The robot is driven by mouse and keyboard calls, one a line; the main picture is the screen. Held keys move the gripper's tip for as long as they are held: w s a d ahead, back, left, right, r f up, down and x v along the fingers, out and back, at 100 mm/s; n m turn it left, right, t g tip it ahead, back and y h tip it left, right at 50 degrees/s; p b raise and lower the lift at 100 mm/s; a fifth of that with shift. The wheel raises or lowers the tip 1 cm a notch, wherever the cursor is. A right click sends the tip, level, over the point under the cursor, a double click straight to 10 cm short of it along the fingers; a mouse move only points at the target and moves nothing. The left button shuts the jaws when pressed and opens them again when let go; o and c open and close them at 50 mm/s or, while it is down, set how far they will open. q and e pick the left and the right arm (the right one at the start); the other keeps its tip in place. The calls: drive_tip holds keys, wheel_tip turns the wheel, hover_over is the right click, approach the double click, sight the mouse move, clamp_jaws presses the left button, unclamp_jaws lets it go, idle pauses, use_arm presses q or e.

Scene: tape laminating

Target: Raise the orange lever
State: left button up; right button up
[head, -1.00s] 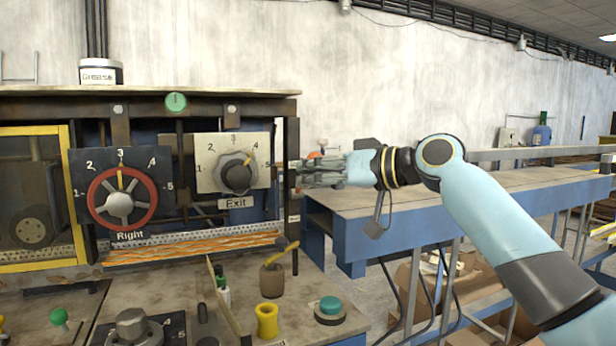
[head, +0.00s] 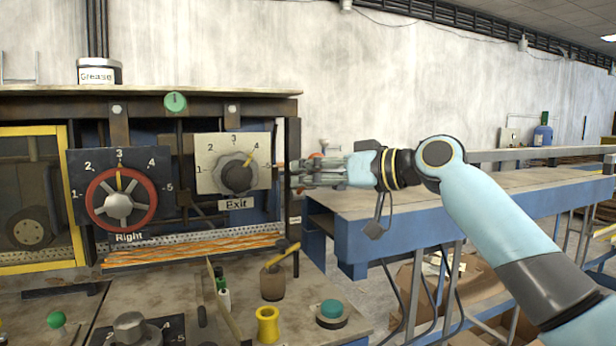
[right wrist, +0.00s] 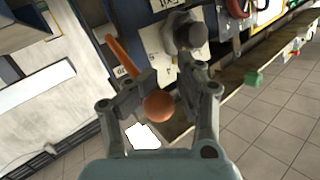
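The orange lever shows in the right wrist view as an orange rod (right wrist: 122,58) with a round orange knob (right wrist: 158,106). The knob sits between the two fingers of my right gripper (right wrist: 160,92). The fingers stand apart on either side of it, with a visible gap at the right finger; contact on the left side is unclear. In the head view my right gripper (head: 318,172) is at the right edge of the machine, and only a bit of the orange lever (head: 316,156) shows above the fingers. My left gripper is out of view.
The machine panel carries the grey Exit dial (head: 237,175) and the red Right dial (head: 120,198) left of the gripper. A blue-framed table (head: 400,215) extends to the right. A teal button (head: 331,309) and a yellow spool-shaped part (head: 267,324) are on the lower bench.

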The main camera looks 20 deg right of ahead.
drive_tip(key=shift+w+d+r+t, duration=0.1)
drive_tip(key=shift+w+r+t, duration=0.1)
drive_tip(key=shift+r, duration=0.6)
drive_tip(key=shift+w+d+r+t, duration=0.1)
drive_tip(key=shift+w+r+t, duration=0.1)
drive_tip(key=shift+r, duration=0.55)
drive_tip(key=shift+s+d+f, duration=0.15)
drive_tip(key=shift+s+d, duration=0.05)
drive_tip(key=shift+s, duration=0.15)
drive_tip(key=f+v, duration=0.1)
drive_tip(key=v, duration=1)
drive_tip(key=shift+s+f+g, duration=0.25)
drive_tip(key=shift+f+g, duration=0.15)
drive_tip(key=shift+f, duration=0.15)
drive_tip(key=shift+w, duration=0.1)
drive_tip(key=shift+f, duration=0.1)
